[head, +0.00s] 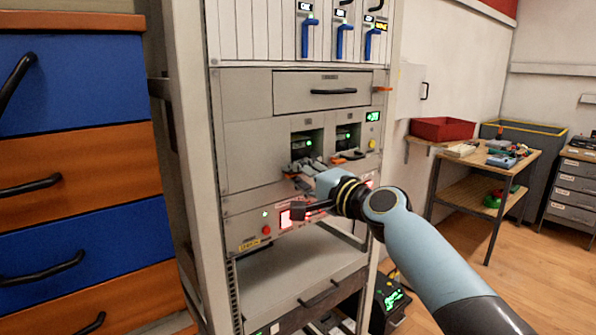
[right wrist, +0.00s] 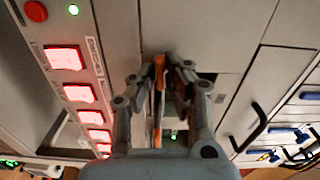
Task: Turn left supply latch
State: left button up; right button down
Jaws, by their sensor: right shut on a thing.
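The rack's supply panel has two dark supply bays, each with a green light: the left supply (head: 308,146) and the right supply (head: 346,138). My right gripper (head: 296,172) is at the lower edge of the left supply. In the right wrist view, its fingers are closed around the orange left supply latch (right wrist: 158,75), which stands edge-on between them. The gripper mostly hides this latch in the head view. Another orange latch (head: 352,155) lies below the right supply, just right of my gripper. My left gripper is out of view.
A panel with red-lit buttons (right wrist: 66,58) lies close below my right gripper. Above the supplies is a drawer with a black handle (head: 333,92), then blue-handled modules (head: 341,40). A blue and orange cabinet (head: 75,120) stands left of the rack.

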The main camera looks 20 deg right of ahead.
jog(key=shift+f+m, duration=0.1)
jog(key=shift+m, duration=0.4)
jog(key=c, duration=1.7)
grip_release()
jog(key=v, duration=1.2)
